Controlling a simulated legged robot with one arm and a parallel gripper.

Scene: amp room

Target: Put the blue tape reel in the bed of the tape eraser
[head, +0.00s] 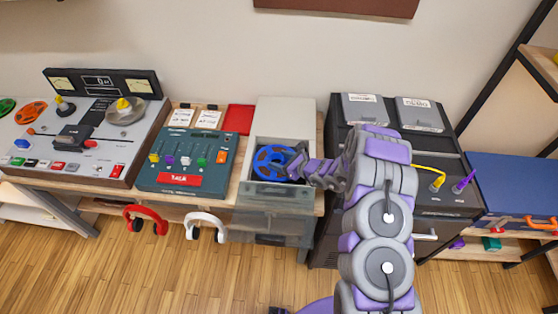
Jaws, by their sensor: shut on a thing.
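The blue tape reel (271,160) lies flat-looking inside the open bed of the grey tape eraser (283,118), which stands on the wooden bench. My gripper (300,166) reaches in from the right and is shut on the right edge of the reel. The fingertips are small and partly hidden by the gripper body. I cannot tell whether the reel rests on the bed floor or hangs just above it.
Left of the eraser are a green mixer panel (186,160) and a tape machine (85,135). A black cabinet (345,140) stands close on the right, behind my arm. Red headphones (146,222) and white headphones (205,226) hang below the bench edge.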

